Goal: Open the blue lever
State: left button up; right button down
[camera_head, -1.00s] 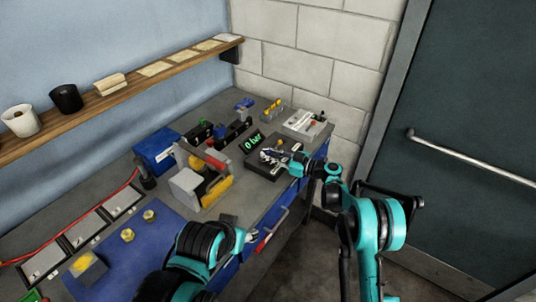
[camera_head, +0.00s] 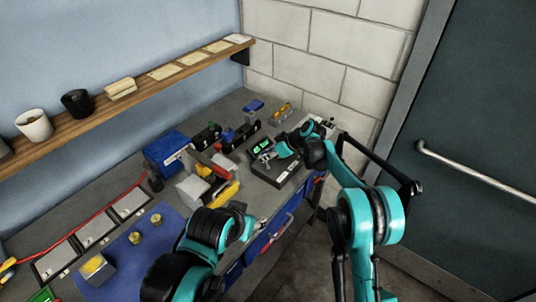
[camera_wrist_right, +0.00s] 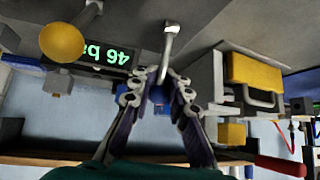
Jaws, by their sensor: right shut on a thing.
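The dark box (camera_head: 264,177) with a green display (camera_head: 261,146) stands near the far end of the bench. In the wrist view the display (camera_wrist_right: 105,55) is upside down and reads 46 with letters after it. My right gripper (camera_head: 267,157) is over this box. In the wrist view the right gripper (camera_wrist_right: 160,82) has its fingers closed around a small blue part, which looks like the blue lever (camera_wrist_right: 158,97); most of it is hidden. A silver rod (camera_wrist_right: 170,45) stands just beyond the fingertips. My left gripper (camera_head: 243,222) is by the bench's front edge; its jaws are unclear.
A blue box (camera_head: 166,152) and a grey-and-yellow device (camera_head: 197,188) stand left of the dark box. A wall shelf (camera_head: 130,96) holds cups. A yellow knob (camera_wrist_right: 62,42) is close in the wrist view. A door (camera_head: 470,130) is at right.

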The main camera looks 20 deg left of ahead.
jog(key=shift+w+a+f+g+h+p, duration=0.1)
jog(key=shift+a+f+g+h+p, duration=0.15)
jog(key=shift+h, duration=0.4)
jog(key=shift+w+a+g+h+p, duration=0.15)
jog(key=shift+a+h+p, duration=0.15)
jog(key=shift+h, duration=0.35)
jog(key=c, duration=1.4)
grip_release()
jog(key=shift+a, duration=0.15)
jog(key=v, duration=1.2)
